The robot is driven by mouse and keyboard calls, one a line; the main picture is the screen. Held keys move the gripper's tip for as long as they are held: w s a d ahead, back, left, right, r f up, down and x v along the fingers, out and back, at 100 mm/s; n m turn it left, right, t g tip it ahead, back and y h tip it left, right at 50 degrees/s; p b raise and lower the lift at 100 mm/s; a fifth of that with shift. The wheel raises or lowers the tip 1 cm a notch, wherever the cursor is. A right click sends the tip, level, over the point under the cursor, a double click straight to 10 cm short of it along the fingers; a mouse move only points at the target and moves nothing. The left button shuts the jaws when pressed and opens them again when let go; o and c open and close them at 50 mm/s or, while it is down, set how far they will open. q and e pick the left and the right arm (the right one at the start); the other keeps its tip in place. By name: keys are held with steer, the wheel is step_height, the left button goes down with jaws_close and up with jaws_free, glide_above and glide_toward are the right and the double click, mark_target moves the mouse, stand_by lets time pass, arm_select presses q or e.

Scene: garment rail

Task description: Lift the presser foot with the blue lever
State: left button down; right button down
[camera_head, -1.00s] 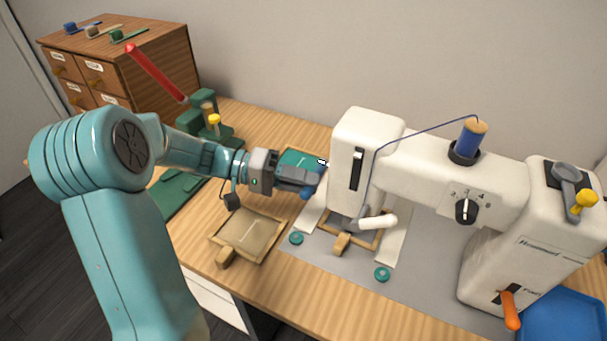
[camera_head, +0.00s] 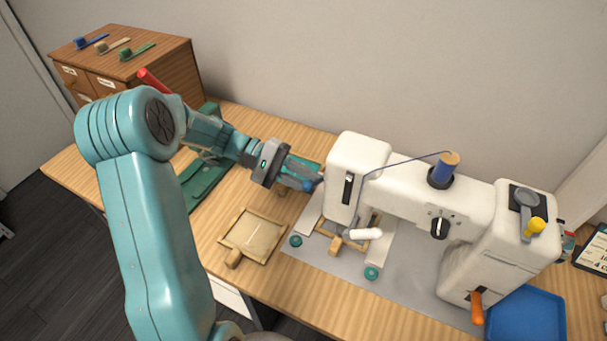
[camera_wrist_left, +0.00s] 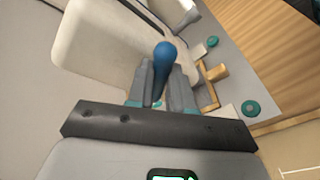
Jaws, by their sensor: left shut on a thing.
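The white sewing machine (camera_head: 470,215) stands on the right of the table, its head (camera_head: 358,160) toward the middle. The blue lever (camera_head: 308,186) sticks out at the left of the head. My left gripper (camera_head: 303,181) is at the lever; in the left wrist view the lever's round blue knob (camera_wrist_left: 165,54) sits between the fingers (camera_wrist_left: 162,88), which are shut on it. The presser foot is too small and hidden to make out under the head, near a white rounded bar (camera_head: 365,234). My right gripper is out of view.
A wooden frame (camera_head: 335,246) lies under the head; a shallow framed tray (camera_head: 252,236) lies left of it. Teal discs (camera_head: 371,273) lie on the grey mat. A blue tray (camera_head: 527,315) and orange lever (camera_head: 477,308) are at right. A drawer cabinet (camera_head: 125,65) stands back left.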

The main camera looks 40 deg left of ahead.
arm_select(q)
steer(key=shift+w+r, duration=0.1)
stand_by(0.4)
steer(key=c, duration=1)
jaws_free()
steer(key=b+v, duration=0.1)
steer(key=v, duration=1.5)
steer(key=shift+a, duration=0.2)
